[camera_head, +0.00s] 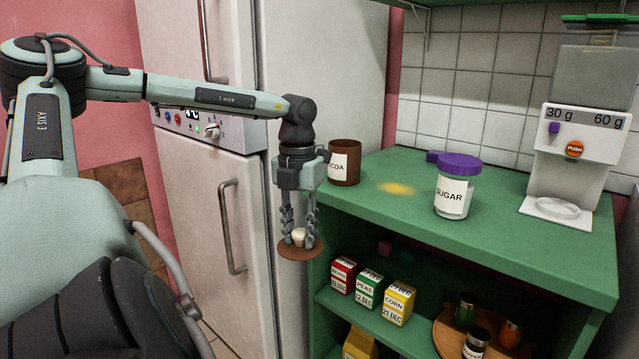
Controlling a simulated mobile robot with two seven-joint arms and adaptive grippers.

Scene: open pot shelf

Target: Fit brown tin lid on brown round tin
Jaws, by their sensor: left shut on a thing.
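The brown round tin (345,163), with a white label reading COCOA in part, stands upright and open at the left back of the green counter. Its label is partly hidden by my left gripper. My left gripper (299,232) points down and is shut on the pale knob of the brown lid (298,252). The lid hangs roughly level in front of the shelf's left edge, lower than the counter top and apart from the tin. My right gripper is not in view.
A sugar jar (455,190) with a purple lid and a white dispenser (575,150) stand on the green counter (400,225). A yellow powder patch (397,188) lies beside the tin. Small boxes (370,288) and a round wooden tray (448,338) with jars sit below. A fridge (225,200) stands left.

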